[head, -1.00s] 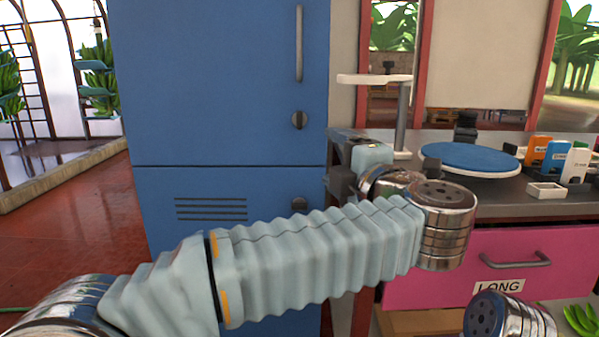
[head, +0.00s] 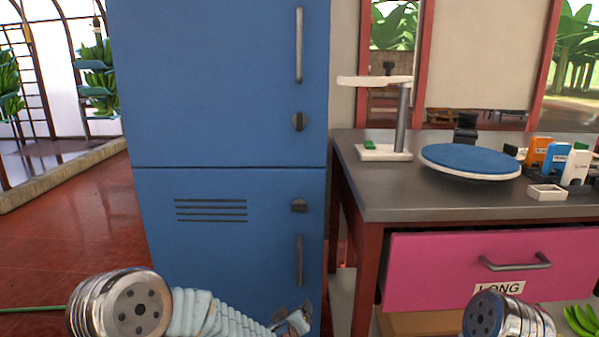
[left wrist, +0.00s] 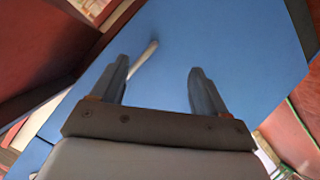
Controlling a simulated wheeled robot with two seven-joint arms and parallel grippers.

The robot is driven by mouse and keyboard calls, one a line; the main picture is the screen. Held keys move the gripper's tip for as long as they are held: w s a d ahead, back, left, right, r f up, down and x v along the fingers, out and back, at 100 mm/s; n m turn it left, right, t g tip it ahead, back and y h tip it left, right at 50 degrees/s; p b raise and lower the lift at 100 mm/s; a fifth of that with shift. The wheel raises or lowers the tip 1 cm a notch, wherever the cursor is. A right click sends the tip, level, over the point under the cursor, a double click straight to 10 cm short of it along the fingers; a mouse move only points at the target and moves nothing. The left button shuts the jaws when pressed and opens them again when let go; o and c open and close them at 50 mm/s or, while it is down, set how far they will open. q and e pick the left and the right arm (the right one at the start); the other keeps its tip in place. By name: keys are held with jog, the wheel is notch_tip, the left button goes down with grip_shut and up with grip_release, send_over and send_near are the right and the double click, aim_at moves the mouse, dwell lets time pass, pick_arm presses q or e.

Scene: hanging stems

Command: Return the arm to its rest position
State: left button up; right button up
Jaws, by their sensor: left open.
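My left arm lies low in the head view, its sleeved forearm running to the right along the bottom edge, in front of the blue cabinet (head: 225,90). Behind the fingers is the blue cabinet front (left wrist: 225,40) with a pale handle. Only a metal joint of my right arm shows, at the lower right of the head view; the right gripper is out of view.
A dark worktop (head: 400,200) on red legs stands right of the cabinet. It bears a white stand (head: 384,153), a blue-topped turntable (head: 470,161) and small boxes (head: 558,157). Below is a pink drawer (head: 440,265) labelled LONG. Red floor (head: 70,220) is open at left.

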pick_arm(q)
jog(key=s+a+f+m+g, duration=0.1)
jog(key=s+a+f+g, duration=0.1)
jog(key=s+f, duration=0.35)
jog(key=s+a+f+m+g, duration=0.1)
jog(key=s+a+f+g, duration=0.15)
jog(key=f, duration=0.55)
jog(key=s+a+f+g, duration=0.2)
jog(key=s+f, duration=0.1)
jog(key=s, duration=0.4)
jog(key=s+a+f+m+g+h, duration=0.1)
jog(key=s+f+g, duration=0.2)
jog(key=s, duration=0.5)
jog(key=s+a+f+m+g+h, duration=0.1)
jog(key=s+f, duration=0.3)
jog(key=s, duration=0.4)
jog(key=shift+a+f+g, duration=0.3)
jog(key=shift+a+g, duration=0.55)
jog(key=shift+w, duration=0.1)
